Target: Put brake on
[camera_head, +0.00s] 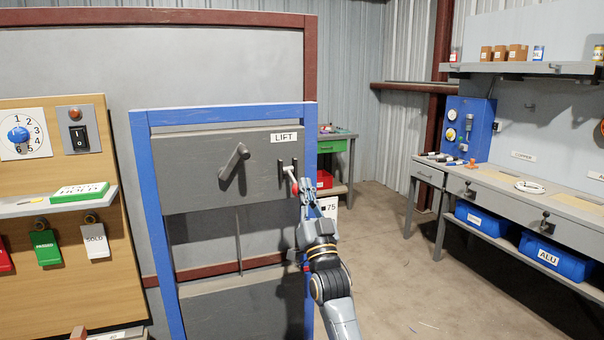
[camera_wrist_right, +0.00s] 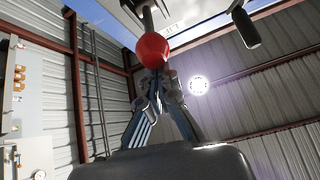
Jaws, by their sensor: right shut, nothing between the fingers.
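The grey lift panel (camera_head: 205,185) in a blue frame carries a "LIFT" label (camera_head: 284,137). Below the label, a small lever with a red ball knob (camera_head: 294,187) sits in a slotted plate. In the wrist view, the red knob (camera_wrist_right: 153,47) on its metal stem shows large, just beyond the fingertips. My right gripper (camera_head: 305,184) is shut and empty beside the knob; its closed tips (camera_wrist_right: 156,76) show right below the ball. I cannot tell whether they touch it. A grey crank handle (camera_head: 235,165) is left of the lever. My left gripper is out of view.
A wooden board (camera_head: 60,150) with a dial, switch and tags stands left. A green-drawer bench (camera_head: 332,146) is behind my right gripper. A workbench (camera_head: 510,180) with blue bins (camera_head: 552,257) runs along the right. The floor between is clear.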

